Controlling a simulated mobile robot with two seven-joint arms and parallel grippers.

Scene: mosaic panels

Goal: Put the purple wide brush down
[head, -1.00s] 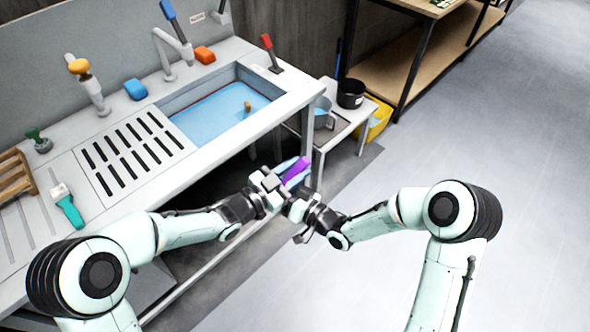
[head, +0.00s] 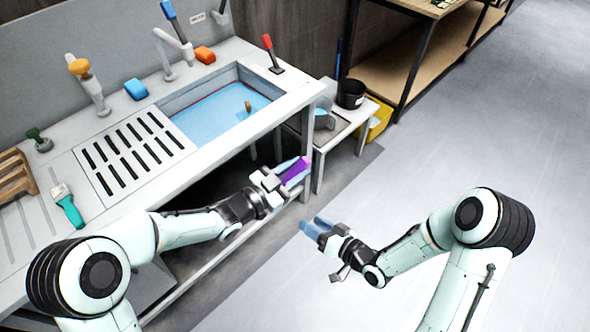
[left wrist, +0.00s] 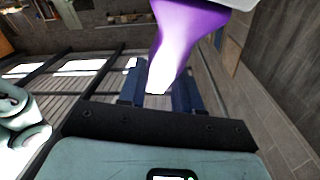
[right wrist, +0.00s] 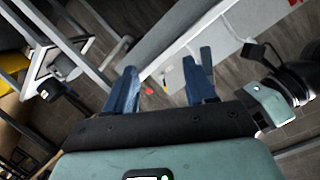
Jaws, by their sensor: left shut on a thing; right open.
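The purple wide brush (head: 296,171) is held in my left gripper (head: 285,172), in front of the sink counter's front edge and above the floor. In the left wrist view the brush (left wrist: 187,32) has a purple body whose narrow pale end sits between the blue fingers (left wrist: 160,92). Its far end runs out of the top of that view. My right gripper (head: 316,229) is open and empty, lower and to the right of the brush, over the floor. Its spread blue fingers (right wrist: 163,92) show nothing between them in the right wrist view.
The counter (head: 38,235) holds a slotted drainboard (head: 130,150), a blue sink basin (head: 222,110), a teal-handled brush (head: 68,206) and a wooden rack (head: 14,175). A small side table (head: 345,125) carries a black pot (head: 350,93). Open floor (head: 480,130) lies to the right.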

